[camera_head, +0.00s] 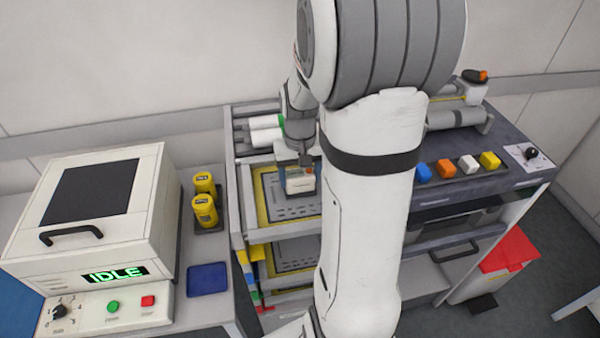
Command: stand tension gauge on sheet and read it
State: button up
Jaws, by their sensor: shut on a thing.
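My gripper (296,160) points down over the left part of the trolley and is shut on a small white block-like thing with an orange spot, which I take as the tension gauge (301,185). The gauge looks upright. It is over the grey perforated sheet (285,210) in its yellow-edged frame. I cannot tell whether its underside touches the sheet. My arm hides the sheet's right side, and any reading on the gauge is too small to make out.
A second yellow-edged sheet (295,254) lies on a lower level. Left stand yellow jars (205,211), a blue tray (207,279) and a white machine (88,205) showing "IDLE". Right are coloured blocks (446,168) on a dark top and a red bin (508,251).

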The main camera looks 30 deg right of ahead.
aim_at(300, 174)
jog(key=shift+f, duration=0.2)
jog(key=o, duration=1.4)
jog(key=shift+r, duration=0.1)
notch_tip(300, 174, up, 12)
jog(key=b, duration=0.1)
jog(key=s+a+f+n+t, duration=0.1)
jog(key=s+a+n+t, duration=0.2)
jog(key=s+a, duration=0.9)
jog(key=shift+s+f+n+t, duration=0.15)
jog(key=shift+s+n+t, duration=0.15)
jog(key=shift+s, duration=0.25)
